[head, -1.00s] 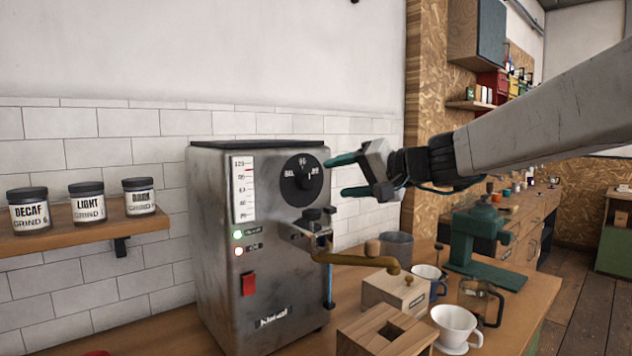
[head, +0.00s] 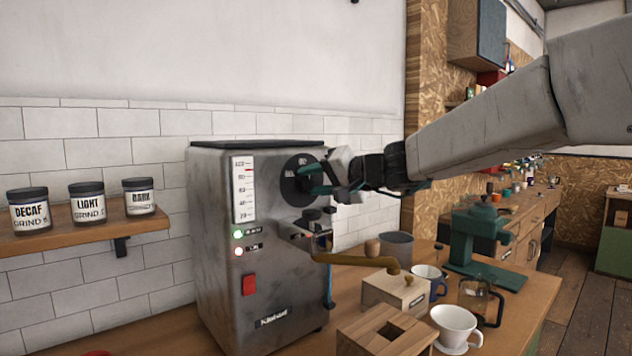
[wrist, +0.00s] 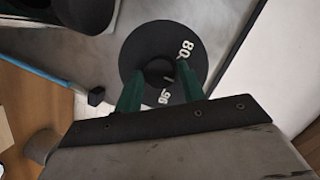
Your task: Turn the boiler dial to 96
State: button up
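The boiler dial is a round black disc (head: 300,160) with white numbers, on the upper right front of a steel boiler (head: 225,280). In the wrist view the dial face (wrist: 145,45) shows 80 and 96. Its dark centre knob (wrist: 157,70) has a short light mark on the side between 80 and 96. My gripper (head: 311,180) is at the dial, with its green fingers hiding much of it in the head view. In the wrist view my gripper (wrist: 157,85) is open, one finger on each side of the knob. I cannot tell whether they touch it.
A gauge (head: 243,190) with a red mark is left of the dial. A brass-coloured handle (head: 355,261) juts out below it. Wooden boxes (head: 395,291), a white cup (head: 455,325) and a green press (head: 480,235) stand on the counter. Jars (head: 87,203) sit on the left shelf.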

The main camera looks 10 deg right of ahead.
jog(key=c, duration=0.4)
jog(key=shift+m, duration=0.3)
jog(key=m, duration=0.1)
jog(key=m+y, duration=0.1)
jog(key=m, duration=0.1)
jog(key=m+y, duration=0.1)
jog(key=shift+w+d+f+m, duration=0.1)
jog(key=shift+d+f+m, duration=0.05)
jog(key=shift+f+m, duration=0.15)
jog(key=m+t+y, duration=0.1)
jog(key=m, duration=0.4)
jog(key=shift+f, duration=0.1)
jog(key=shift+m, duration=0.3)
jog(key=o, duration=1)
jog(key=shift+y, duration=0.3)
jog(key=shift+c, duration=0.2)
